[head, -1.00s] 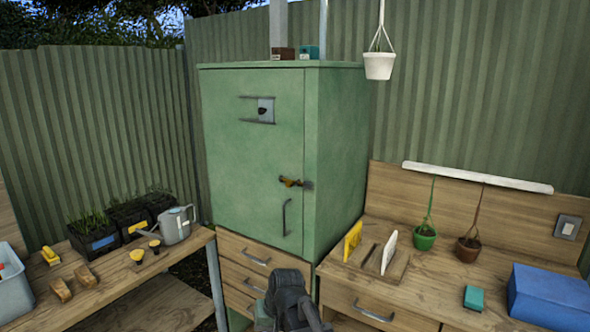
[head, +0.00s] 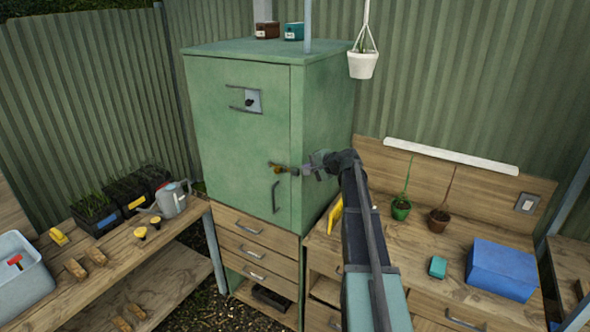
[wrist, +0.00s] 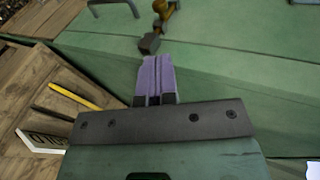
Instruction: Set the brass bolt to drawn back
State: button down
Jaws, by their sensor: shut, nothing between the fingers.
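The brass bolt (head: 278,167) is on the green cabinet's door, near its right edge and above the dark door handle (head: 275,197). In the wrist view the bolt (wrist: 163,14) is at the top centre, with a dark block (wrist: 149,44) at its near end. My gripper (head: 312,170) is just right of the bolt, by the cabinet's front corner. In the wrist view its purple-grey fingers (wrist: 155,75) are together and empty, pointing at the dark block with a small gap that I cannot judge exactly. Whether the bolt is drawn back is not clear.
The green cabinet (head: 230,130) stands on wooden drawers (head: 255,250). A bench at right holds a yellow upright piece (head: 336,215), potted plants and a blue box (head: 502,268). A white pot (head: 362,66) hangs above. A left bench holds a watering can (head: 172,200).

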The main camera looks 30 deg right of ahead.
aim_at(279, 171)
jog(key=b+x, duration=0.5)
jog(key=x, duration=0.8)
jog(key=shift+w+f, duration=0.1)
